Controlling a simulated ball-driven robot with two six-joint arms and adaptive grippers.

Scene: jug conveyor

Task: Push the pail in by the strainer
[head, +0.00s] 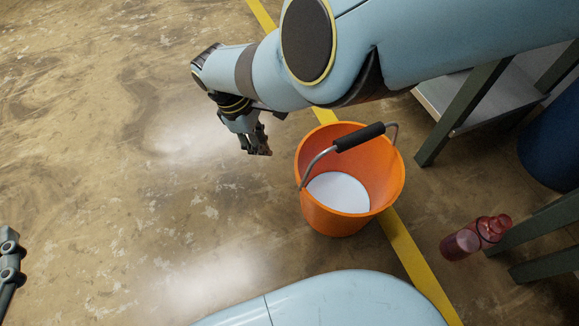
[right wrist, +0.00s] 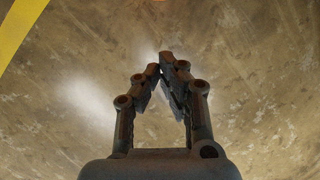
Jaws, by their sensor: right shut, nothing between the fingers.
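An orange pail (head: 312,206) with a raised metal handle and dark grip stands upright on the floor across the yellow line. Something white shows inside it at the bottom. My right gripper (head: 260,151) is to the left of the pail, apart from it, pointing down. In the right wrist view the gripper (right wrist: 163,68) has its fingertips together with nothing between them, over bare floor. Part of my left gripper (head: 9,262) shows at the left edge; its fingertips cannot be made out. I see no strainer that I can identify.
A red translucent bottle (head: 462,243) lies or stands on the floor to the right. A table or rack with dark green legs (head: 462,113) and a blue drum (head: 553,140) are at the right. The yellow floor line (head: 418,262) runs diagonally. The floor at the left is clear.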

